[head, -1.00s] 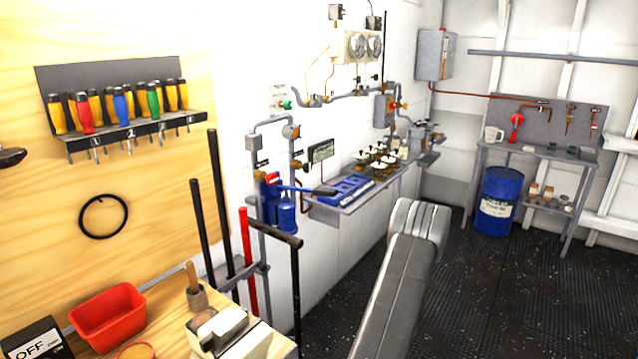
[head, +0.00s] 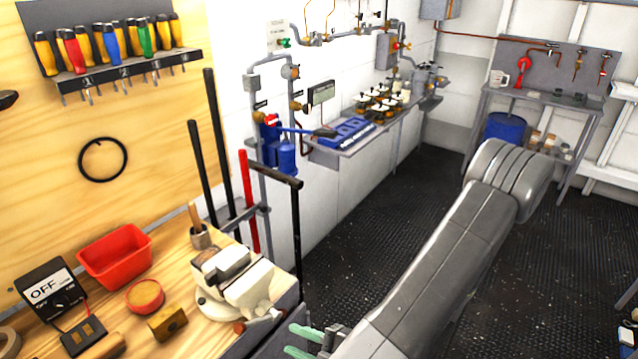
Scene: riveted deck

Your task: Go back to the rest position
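My gripper (head: 291,339) shows at the bottom edge of the head view, partly cut off by the frame. Its two green fingers point left and stand apart, with nothing seen between them. It is just right of the workbench (head: 200,340) and below the pale vise (head: 233,280). My grey arm reaches across the lower right of the view, over the dark floor.
The bench holds a red bin (head: 115,256), a meter marked OFF (head: 48,287), a round red tin (head: 145,296) and a brass block (head: 167,323). Long-handled tools (head: 250,200) stand behind the vise. Dark floor (head: 370,230) is clear toward the back.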

